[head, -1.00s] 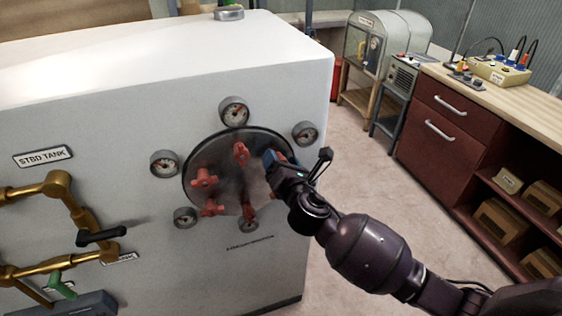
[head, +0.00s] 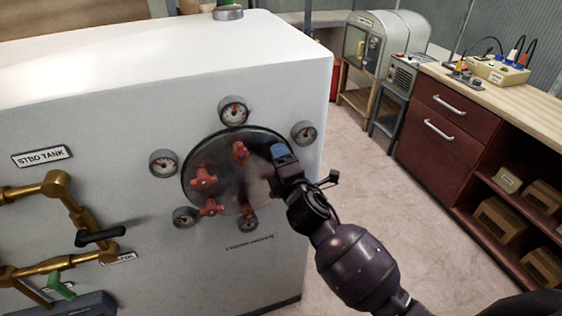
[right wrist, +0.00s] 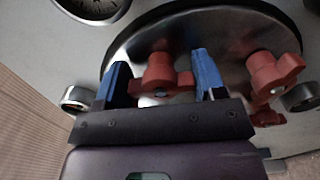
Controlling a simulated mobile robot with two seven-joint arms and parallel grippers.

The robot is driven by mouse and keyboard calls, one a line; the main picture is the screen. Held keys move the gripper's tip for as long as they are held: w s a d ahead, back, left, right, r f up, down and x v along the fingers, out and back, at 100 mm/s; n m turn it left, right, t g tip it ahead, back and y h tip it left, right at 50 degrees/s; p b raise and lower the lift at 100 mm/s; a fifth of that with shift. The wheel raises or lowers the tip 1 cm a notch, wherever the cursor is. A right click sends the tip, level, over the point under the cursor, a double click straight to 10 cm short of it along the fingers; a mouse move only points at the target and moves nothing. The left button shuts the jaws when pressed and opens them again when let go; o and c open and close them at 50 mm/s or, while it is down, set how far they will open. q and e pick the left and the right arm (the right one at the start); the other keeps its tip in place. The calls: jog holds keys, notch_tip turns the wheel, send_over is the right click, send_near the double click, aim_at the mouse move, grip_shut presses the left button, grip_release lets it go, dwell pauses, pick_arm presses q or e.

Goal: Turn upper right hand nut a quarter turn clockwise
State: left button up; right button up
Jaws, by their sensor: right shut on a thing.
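The round grey hatch plate (head: 232,185) is on the white tank's front face, with red hand nuts around it. My right gripper (head: 280,156) is at the plate's upper right and hides the upper right nut in the head view. In the right wrist view the gripper (right wrist: 160,66) has its blue fingers on either side of that red nut (right wrist: 158,76), shut on it. Other red nuts show at the top (head: 240,152), left (head: 203,178), lower left (head: 211,207) and bottom (head: 248,210). My left gripper is out of view.
Several round gauges ring the plate, one above it (head: 234,110) and one at its right (head: 304,133). Brass pipes (head: 62,200) run at the left of the tank (head: 130,120). A workbench with red drawers (head: 440,125) stands right, across open floor.

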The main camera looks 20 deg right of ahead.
jog(key=shift+m, duration=0.5)
jog(key=o, duration=0.6)
jog(key=shift+d, duration=0.1)
jog(key=shift+o, duration=0.2)
jog(key=s+b, duration=0.1)
jog(key=s, duration=1)
jog(key=shift+d, duration=0.15)
jog(key=shift+w, duration=0.1)
